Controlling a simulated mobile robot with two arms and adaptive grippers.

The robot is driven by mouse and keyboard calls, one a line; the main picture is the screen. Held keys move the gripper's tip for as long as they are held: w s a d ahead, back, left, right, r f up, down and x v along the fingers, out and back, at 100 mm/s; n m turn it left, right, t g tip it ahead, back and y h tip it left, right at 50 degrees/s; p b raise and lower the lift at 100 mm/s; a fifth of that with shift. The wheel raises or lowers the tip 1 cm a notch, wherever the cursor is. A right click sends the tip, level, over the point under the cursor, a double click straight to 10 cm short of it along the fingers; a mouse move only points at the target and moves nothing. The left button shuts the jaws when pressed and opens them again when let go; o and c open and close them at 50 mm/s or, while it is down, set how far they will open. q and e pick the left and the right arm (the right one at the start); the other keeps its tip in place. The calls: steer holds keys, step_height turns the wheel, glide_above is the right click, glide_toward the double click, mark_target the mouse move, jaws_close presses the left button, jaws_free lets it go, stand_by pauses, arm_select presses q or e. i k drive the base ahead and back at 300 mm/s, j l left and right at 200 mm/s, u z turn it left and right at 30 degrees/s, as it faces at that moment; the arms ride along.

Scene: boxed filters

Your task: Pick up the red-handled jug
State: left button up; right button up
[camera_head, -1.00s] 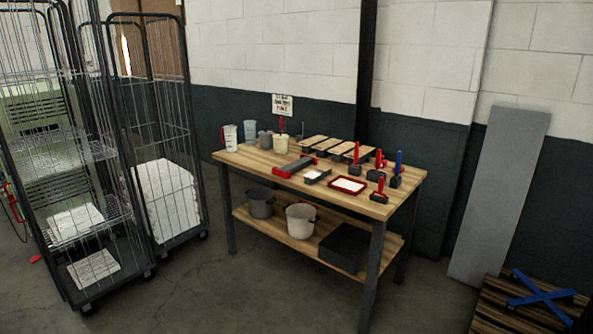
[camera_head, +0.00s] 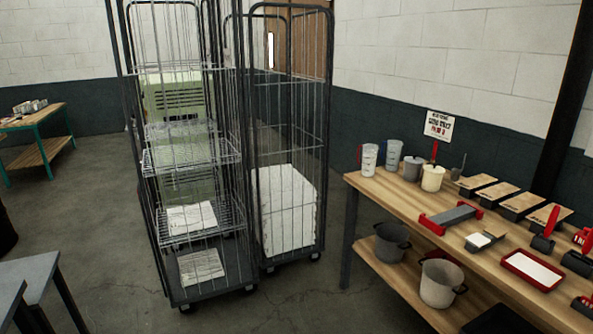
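The red-handled jug (camera_head: 369,160) is a clear, whitish measuring jug with a thin red handle on its left side. It stands upright at the far left end of the wooden table (camera_head: 377,188). A second clear jug (camera_head: 393,156) stands just to its right, with what looks like a blue handle. Neither of my grippers is in view, and nothing touches the red-handled jug.
Grey containers (camera_head: 413,168) and a cream pot (camera_head: 432,178) stand right of the jugs. Trays and tools fill the table further right. Buckets sit on its lower shelf. Wire roll cages (camera_head: 198,190) stand left of the table. The floor (camera_head: 310,300) in front is clear.

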mark_target(369, 151)
steer(key=i, duration=2.3)
